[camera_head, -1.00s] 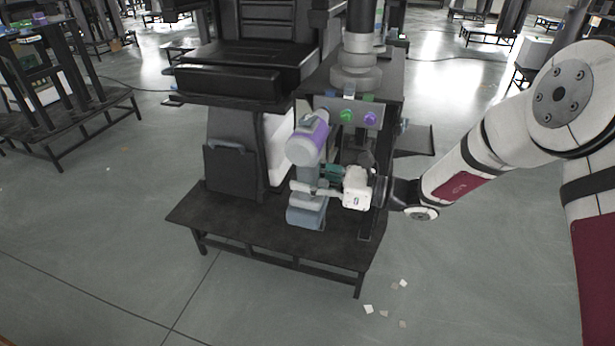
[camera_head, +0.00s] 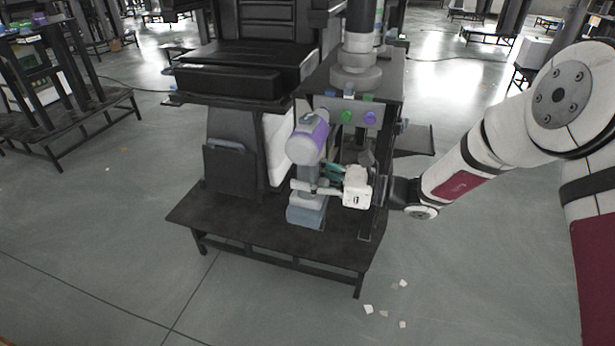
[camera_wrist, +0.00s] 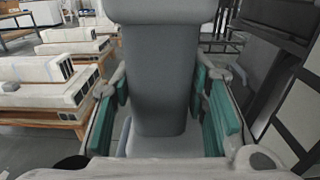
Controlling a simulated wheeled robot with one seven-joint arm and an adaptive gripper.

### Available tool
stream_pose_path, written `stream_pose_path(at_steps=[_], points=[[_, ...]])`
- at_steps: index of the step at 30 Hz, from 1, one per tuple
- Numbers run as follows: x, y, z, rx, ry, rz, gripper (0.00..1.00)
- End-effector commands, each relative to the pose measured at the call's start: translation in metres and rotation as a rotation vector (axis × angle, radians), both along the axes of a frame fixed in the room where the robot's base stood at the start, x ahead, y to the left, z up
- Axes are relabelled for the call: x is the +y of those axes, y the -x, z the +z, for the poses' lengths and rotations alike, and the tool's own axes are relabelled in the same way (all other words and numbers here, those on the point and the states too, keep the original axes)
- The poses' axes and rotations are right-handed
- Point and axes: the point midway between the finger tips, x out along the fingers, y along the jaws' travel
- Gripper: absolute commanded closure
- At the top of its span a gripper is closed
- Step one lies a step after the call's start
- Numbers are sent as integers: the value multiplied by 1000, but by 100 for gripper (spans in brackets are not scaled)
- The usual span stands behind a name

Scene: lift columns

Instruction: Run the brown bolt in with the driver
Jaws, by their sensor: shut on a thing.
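The driver (camera_head: 307,138) has a purple and grey body, a grey handle and a blue-grey foot. It is upright in front of the panel with the coloured bolts, its nose end toward the panel. My gripper (camera_head: 318,182) reaches in from the right and is shut on the driver's handle, below the body. In the wrist view the grey handle (camera_wrist: 158,75) stands between my gripper's teal pads (camera_wrist: 160,110). I cannot make out the brown bolt in any view. The driver's body hides part of the panel, and its tip is hidden too.
The panel (camera_head: 336,104) carries a green bolt (camera_head: 347,117) and a purple bolt (camera_head: 370,118) right of the driver. A round lift column (camera_head: 356,62) rises behind it. A dark base platform (camera_head: 240,228) lies below. Floor to the front is mostly clear, with small scraps.

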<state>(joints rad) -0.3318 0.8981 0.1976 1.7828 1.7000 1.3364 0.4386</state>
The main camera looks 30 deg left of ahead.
Motion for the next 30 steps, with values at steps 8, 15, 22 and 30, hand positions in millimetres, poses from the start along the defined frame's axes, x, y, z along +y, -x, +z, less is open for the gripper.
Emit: stream_pose_path(at_steps=[8, 15, 22, 30], points=[[1, -3, 2, -2, -5, 1, 100], [2, -5, 2, -2, -6, 0, 100], [2, -7, 2, -2, -6, 0, 100], [3, -10, 2, -2, -6, 0, 100]])
